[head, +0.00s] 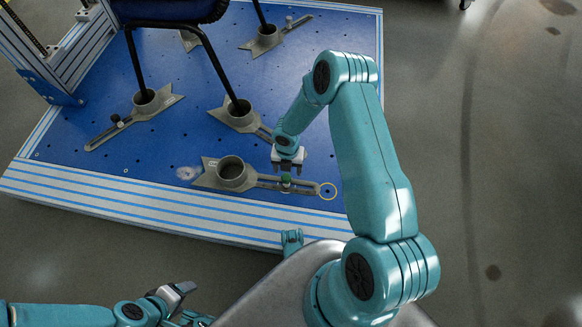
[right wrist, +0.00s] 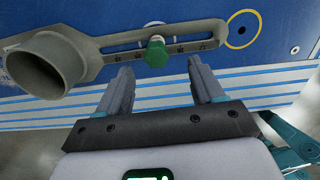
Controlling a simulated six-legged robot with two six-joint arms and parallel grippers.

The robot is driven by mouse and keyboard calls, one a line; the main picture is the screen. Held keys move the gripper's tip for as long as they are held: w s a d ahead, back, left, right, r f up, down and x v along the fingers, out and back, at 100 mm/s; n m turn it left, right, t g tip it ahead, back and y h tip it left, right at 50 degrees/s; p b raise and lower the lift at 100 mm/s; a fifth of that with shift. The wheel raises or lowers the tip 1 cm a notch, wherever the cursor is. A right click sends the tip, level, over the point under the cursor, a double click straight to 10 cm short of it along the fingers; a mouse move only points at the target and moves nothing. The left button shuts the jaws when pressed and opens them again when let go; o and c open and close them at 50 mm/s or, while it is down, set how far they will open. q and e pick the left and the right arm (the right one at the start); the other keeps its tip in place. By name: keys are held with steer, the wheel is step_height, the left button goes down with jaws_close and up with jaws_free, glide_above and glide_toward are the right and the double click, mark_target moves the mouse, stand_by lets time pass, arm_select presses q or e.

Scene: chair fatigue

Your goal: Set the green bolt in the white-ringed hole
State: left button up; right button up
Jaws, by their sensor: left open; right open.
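The green bolt (right wrist: 157,52) stands at the slot of a loose grey foot clamp (right wrist: 100,45), its head showing. In the head view the bolt (head: 286,181) is just below my right gripper (head: 287,167). My right gripper is open; in the right wrist view its fingers (right wrist: 163,75) point toward the bolt, one to each side and short of it. My left gripper (head: 180,292) is open, low at the left.
The clamp's round cup (head: 231,172) is at its left end. Chair legs stand in other clamps (head: 145,103) farther back on the blue plate (head: 185,133).

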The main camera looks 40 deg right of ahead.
steer(key=shift+w+a+r, duration=0.15)
steer(key=shift+r, duration=0.2)
steer(key=shift+w+a+r, duration=0.1)
steer(key=shift+r, duration=0.25)
arm_select(q)
steer(key=shift+s+d+r, duration=0.1)
steer(key=shift+d+r, duration=0.25)
steer(key=shift+d, duration=0.1)
arm_select(e)
steer(key=shift+s+f, duration=0.1)
